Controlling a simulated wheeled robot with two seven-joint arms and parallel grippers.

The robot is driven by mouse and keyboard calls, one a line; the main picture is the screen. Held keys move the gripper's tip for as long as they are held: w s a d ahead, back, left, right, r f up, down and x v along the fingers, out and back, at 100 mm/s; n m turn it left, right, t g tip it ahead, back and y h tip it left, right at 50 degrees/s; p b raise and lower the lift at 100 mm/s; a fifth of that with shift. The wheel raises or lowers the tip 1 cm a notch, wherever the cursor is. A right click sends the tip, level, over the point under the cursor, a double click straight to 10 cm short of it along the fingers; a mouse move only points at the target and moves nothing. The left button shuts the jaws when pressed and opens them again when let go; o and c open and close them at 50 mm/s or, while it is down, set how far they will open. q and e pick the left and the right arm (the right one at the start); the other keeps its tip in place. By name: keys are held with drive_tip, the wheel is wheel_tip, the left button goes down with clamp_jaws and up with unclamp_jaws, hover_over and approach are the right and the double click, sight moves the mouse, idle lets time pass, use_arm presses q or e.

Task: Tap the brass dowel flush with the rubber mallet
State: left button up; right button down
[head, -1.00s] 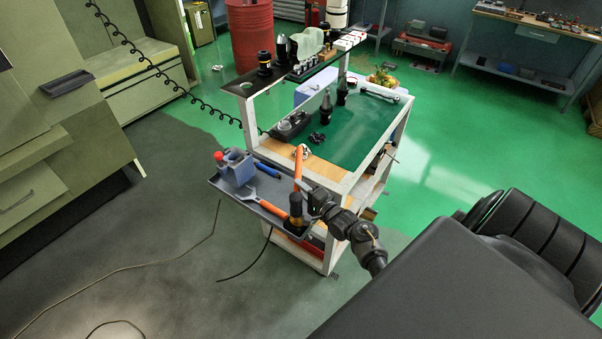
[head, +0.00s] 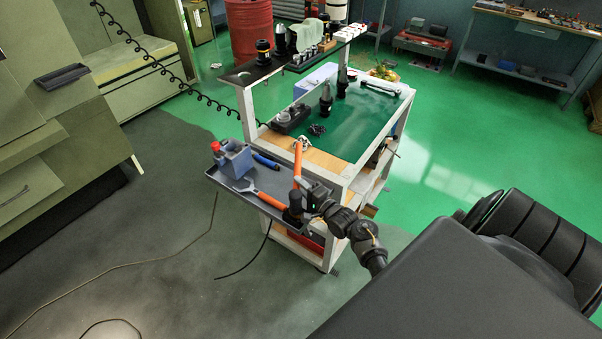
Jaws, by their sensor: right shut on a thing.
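My right gripper (head: 304,190) is shut on the orange-handled mallet (head: 298,162). The handle stands roughly upright above the grip, and the dark head (head: 293,210) hangs below it, over the right end of the grey side tray (head: 222,184). I cannot tell whether the head touches the tray or anything on it. A blue-grey block (head: 237,162) with a red knob stands at the tray's left end, apart from the mallet. I cannot make out the brass dowel; it may be too small or hidden behind the mallet and gripper. My left gripper is out of view.
An orange-handled tool (head: 264,196) and a blue-handled tool (head: 266,162) lie in the tray. The cart's green top (head: 352,118) holds dark tool holders and a wrench (head: 380,88). A raised shelf (head: 243,75) carries more tooling. A coiled black cable hangs behind the tray.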

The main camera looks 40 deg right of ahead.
drive_tip(key=shift+s+a+f, duration=0.1)
drive_tip(key=shift+s+f, duration=0.05)
drive_tip(key=shift+f, duration=0.2)
drive_tip(key=shift+p, duration=0.35)
wheel_tip(320, 180, up, 7)
drive_tip(key=p, duration=0.4)
drive_tip(key=shift+w+d+f, duration=0.1)
drive_tip(key=shift+w+d, duration=0.1)
